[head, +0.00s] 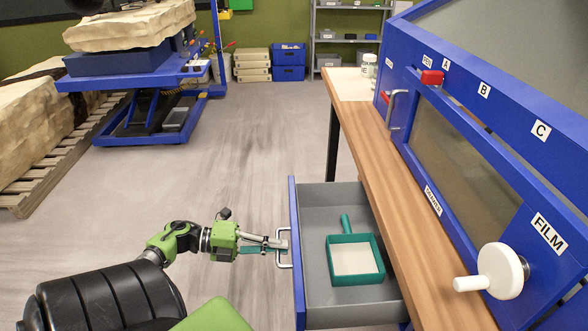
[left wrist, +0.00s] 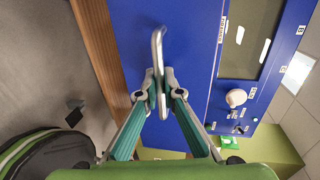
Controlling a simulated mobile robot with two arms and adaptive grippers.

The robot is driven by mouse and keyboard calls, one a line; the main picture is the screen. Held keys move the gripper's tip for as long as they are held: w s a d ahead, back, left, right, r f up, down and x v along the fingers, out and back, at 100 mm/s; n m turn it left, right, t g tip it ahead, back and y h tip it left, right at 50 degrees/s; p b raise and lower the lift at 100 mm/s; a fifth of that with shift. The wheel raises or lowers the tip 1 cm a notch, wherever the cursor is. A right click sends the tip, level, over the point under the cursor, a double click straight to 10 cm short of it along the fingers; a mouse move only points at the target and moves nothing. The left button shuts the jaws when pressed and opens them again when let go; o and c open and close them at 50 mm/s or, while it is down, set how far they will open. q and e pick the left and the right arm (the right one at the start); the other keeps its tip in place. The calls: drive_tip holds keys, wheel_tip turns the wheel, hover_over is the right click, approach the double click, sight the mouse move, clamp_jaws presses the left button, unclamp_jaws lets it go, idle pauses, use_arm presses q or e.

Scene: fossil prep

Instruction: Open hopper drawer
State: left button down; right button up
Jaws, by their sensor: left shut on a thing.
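The hopper drawer stands pulled out from under the wooden bench top, with a blue front (head: 297,255) and a grey inside (head: 325,205). A green-framed sieve (head: 340,278) with a pale mesh and a handle lies in it. My left gripper (head: 279,245) is shut on the metal drawer handle (head: 284,262). In the left wrist view the fingers (left wrist: 160,90) close around the handle bar (left wrist: 157,50), in front of the blue drawer front (left wrist: 190,50). My right gripper is in neither view.
The blue machine with labels and a white crank knob (head: 502,271) stands on the wooden bench (head: 420,230) at the right. A blue lift table (head: 125,82) carries a rock slab at the back left. The floor left of the drawer is clear.

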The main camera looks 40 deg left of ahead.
use_arm(q)
drive_tip(key=shift+s+a, duration=0.3)
drive_tip(key=shift+s, duration=0.05)
drive_tip(key=c, duration=2.2)
unclamp_jaws()
drive_tip(key=v, duration=1.2)
